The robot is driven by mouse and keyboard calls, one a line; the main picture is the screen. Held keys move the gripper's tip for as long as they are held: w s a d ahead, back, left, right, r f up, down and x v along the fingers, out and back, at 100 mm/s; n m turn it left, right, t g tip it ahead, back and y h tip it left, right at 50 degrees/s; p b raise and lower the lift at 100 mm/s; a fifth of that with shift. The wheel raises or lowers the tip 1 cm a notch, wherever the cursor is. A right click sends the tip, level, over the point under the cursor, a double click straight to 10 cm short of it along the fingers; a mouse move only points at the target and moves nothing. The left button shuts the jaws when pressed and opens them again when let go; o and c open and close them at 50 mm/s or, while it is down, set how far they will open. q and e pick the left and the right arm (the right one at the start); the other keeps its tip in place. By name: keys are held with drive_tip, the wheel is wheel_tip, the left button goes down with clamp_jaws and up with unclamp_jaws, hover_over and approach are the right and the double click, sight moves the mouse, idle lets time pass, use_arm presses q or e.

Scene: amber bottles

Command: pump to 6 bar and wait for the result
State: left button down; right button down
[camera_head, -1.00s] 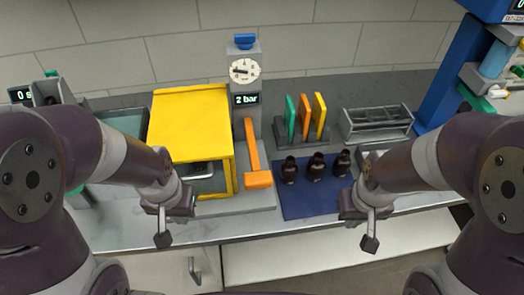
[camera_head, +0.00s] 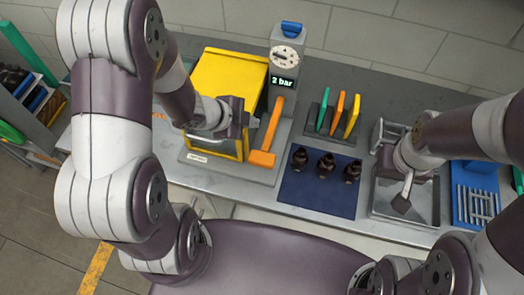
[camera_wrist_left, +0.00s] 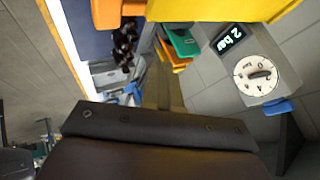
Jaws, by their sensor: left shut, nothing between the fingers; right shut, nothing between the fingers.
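The pump station has a grey column with a round gauge (camera_head: 285,56), a display (camera_head: 285,83) reading "2 bar" and a blue knob (camera_head: 291,29) on top. Its orange lever (camera_head: 271,127) slopes down to a wide orange handle (camera_head: 261,159) near the base. The gauge (camera_wrist_left: 258,76) and display (camera_wrist_left: 230,40) also show in the left wrist view. A yellow-framed box (camera_head: 229,78) stands left of the column. My left gripper (camera_head: 238,126) is shut and empty, in front of the box and left of the lever, apart from the handle. My right gripper (camera_head: 402,203) is shut and empty over the metal tray.
Three dark bottles (camera_head: 326,165) stand on a blue mat (camera_head: 318,194) right of the lever. A rack holds green, orange and yellow plates (camera_head: 338,114) behind them. A metal tray (camera_head: 413,213) and blue rack (camera_head: 476,200) lie at right.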

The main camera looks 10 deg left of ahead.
sight(259, 158)
use_arm(q)
drive_tip(key=s+d+m+h, duration=0.1)
drive_tip(key=s+d+m+g, duration=0.1)
drive_tip(key=d, duration=0.1)
drive_tip(key=shift+s+f+m+h, duration=0.1)
drive_tip(key=shift+f+m+h, duration=0.2)
drive_tip(key=shift+f+h, duration=0.1)
use_arm(e)
drive_tip(key=shift+d, duration=0.25)
use_arm(q)
drive_tip(key=shift+a, duration=0.15)
use_arm(e)
drive_tip(key=shift+a+f, duration=0.1)
drive_tip(key=shift+a, duration=0.05)
